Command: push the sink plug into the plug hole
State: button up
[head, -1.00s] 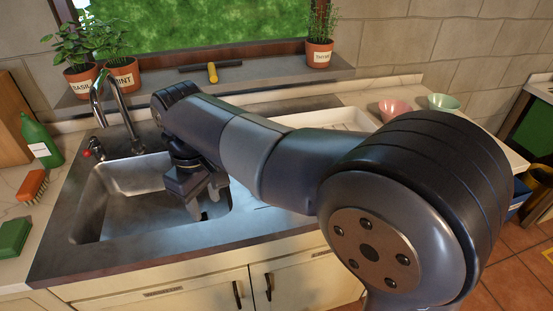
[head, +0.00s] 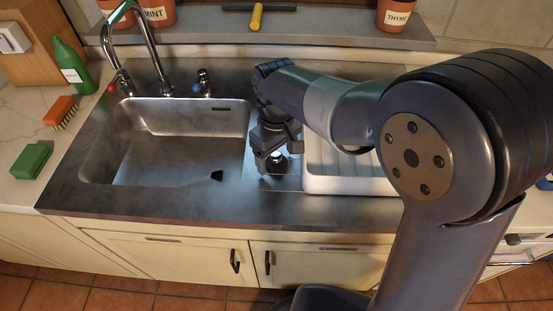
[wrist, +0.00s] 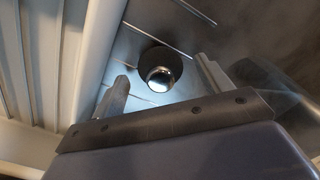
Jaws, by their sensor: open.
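The sink plug (wrist: 153,60) looks like a dark disc with a shiny metal knob. It lies on the grooved metal drainer right of the basin. In the head view a bright bit of it (head: 280,157) shows by my fingers. My gripper (head: 270,162) points down over the drainer. In the wrist view my gripper (wrist: 162,72) is open, with the knob seen between its fingertips and nothing held. The knob appears beyond the tips; I cannot tell the gap. A dark patch (head: 217,175) on the basin floor, at the right, looks like the plug hole.
The sink basin (head: 150,160) is left of my gripper, with a raised tap (head: 150,45) behind it. A white dish rack (head: 345,180) stands close on the right. A brush (head: 60,110), green sponge (head: 32,160) and green bottle (head: 70,65) sit left of the sink.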

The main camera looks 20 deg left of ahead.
jog(key=shift+f, duration=0.1)
jog(key=shift+c, duration=0.2)
jog(key=c, duration=1)
